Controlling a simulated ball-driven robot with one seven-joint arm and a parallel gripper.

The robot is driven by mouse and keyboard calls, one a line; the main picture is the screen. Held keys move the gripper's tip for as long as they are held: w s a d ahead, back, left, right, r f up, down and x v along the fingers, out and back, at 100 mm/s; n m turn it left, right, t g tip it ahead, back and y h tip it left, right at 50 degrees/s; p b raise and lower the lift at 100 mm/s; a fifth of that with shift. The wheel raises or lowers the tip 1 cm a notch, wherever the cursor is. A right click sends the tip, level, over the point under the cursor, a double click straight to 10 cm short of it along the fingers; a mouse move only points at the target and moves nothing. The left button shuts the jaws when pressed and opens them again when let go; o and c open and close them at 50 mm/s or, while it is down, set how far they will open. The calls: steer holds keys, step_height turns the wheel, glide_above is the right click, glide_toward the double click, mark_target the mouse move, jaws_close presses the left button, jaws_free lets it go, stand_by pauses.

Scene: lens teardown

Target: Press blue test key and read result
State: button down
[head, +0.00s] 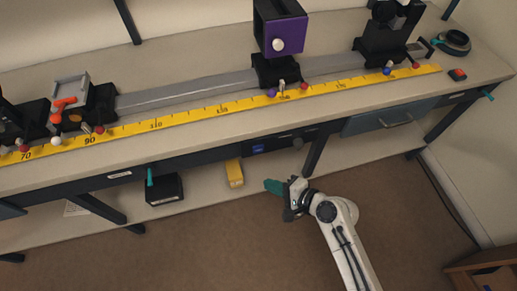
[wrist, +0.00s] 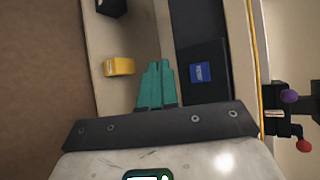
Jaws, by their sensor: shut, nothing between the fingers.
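A dark panel (head: 280,141) is set under the front edge of the bench. My gripper (head: 268,185) has teal fingers, shut and empty, below and in front of the panel. In the wrist view the fingertips (wrist: 158,66) are left of the blue rectangle and apart from it.
A yellow box (head: 234,173) and a black box (head: 164,190) sit on the low shelf. The benchtop holds a rail with a yellow scale (head: 200,115), a purple-faced unit (head: 289,36) and other mounts. A drawer (head: 390,117) is right of the panel. Brown floor is open in front.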

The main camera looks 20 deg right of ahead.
steer(key=b, duration=0.3)
glide_toward(254, 153)
steer(key=a+f, duration=0.2)
steer(key=a, duration=0.1)
steer(key=shift+w+a+f, duration=0.1)
steer(key=shift+w, duration=0.55)
steer(key=shift+w+a, duration=0.15)
steer(key=shift+w, duration=0.5)
steer(key=shift+w, duration=0.15)
stand_by(0.9)
steer(key=shift+w, duration=0.25)
steer(key=shift+w, duration=0.4)
stand_by(0.6)
steer(key=shift+s, duration=0.15)
stand_by(0.3)
steer(key=shift+s+p, duration=0.5)
steer(key=shift+s, duration=0.15)
steer(key=shift+s, duration=0.15)
